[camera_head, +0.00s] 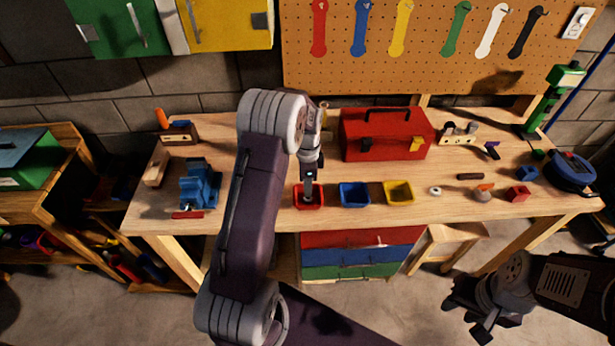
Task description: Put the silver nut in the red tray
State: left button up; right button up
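A small pale ring with a dark hole (435,190), which looks like the silver nut, lies on the workbench right of the yellow tray. The red tray (312,205) is the leftmost of three small trays near the bench's front edge.
A blue tray (354,203) and a yellow tray (399,202) stand right of the red one. A red toolbox (375,146) stands behind them. A blue vise (200,187) is at left. Several small items lie to the right, including a red block (518,194).

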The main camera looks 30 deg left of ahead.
pick_arm(q)
notch_tip(320, 180, up, 7)
jog(key=s+d+f+n, duration=0.1)
jog(key=s+d+n, duration=0.4)
jog(key=s, duration=0.4)
jog(key=s+d+f+n+t, duration=0.1)
jog(key=s+d+n, duration=0.5)
jog(key=s, duration=0.3)
jog(key=shift+f+n, duration=0.2)
jog(key=shift+n, duration=0.2)
